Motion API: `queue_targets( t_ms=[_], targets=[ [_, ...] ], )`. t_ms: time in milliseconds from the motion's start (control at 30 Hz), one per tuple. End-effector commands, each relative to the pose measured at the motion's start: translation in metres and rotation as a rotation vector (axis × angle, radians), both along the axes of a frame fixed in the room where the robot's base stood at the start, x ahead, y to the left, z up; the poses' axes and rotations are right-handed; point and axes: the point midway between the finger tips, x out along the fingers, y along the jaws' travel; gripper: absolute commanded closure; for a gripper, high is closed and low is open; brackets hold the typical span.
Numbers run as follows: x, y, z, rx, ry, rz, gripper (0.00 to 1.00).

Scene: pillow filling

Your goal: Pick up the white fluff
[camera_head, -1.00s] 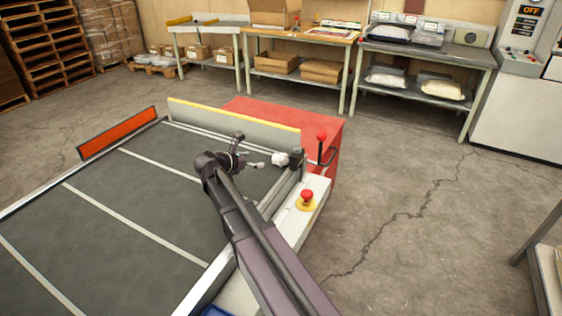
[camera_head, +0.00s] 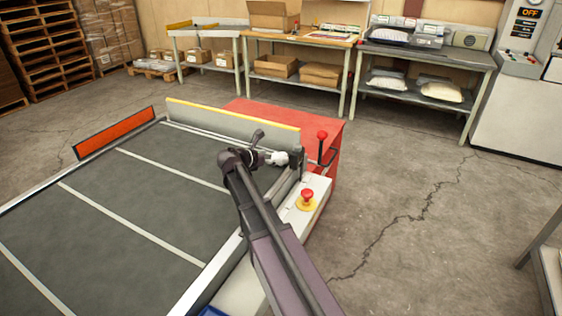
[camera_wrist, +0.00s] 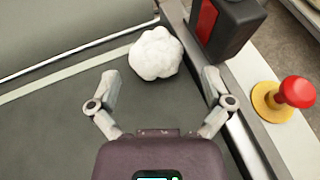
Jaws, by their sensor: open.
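The white fluff (camera_wrist: 156,53) is a small lumpy ball on the dark grey belt (camera_wrist: 45,125). In the wrist view it lies just ahead of my gripper (camera_wrist: 158,82), near the opening between the two fingertips and a little nearer the right one. My gripper is open and empty, with its fingers spread. In the head view the fluff (camera_head: 279,158) shows small beside my gripper (camera_head: 266,157), close to the belt's far right corner. My arm hides part of the belt's right edge there.
A black post with a red face (camera_wrist: 206,20) stands just right of the fluff. A red emergency button (camera_wrist: 297,91) on a yellow ring sits on the right side rail. A low yellow-topped wall (camera_head: 232,122) closes the belt's far end. The belt's left part is clear.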

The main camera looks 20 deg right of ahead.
Motion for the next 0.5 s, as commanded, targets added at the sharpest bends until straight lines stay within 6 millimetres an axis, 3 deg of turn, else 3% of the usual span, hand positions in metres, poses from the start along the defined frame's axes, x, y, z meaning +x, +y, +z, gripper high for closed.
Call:
queue_targets(
  t_ms=[300, 500],
  targets=[
    [0.001, -0.001, -0.001, 0.0, 0.0, 0.0, 0.0],
    [0.009, -0.013, -0.01, 0.0, -0.001, -0.001, 0.0]
  ],
)
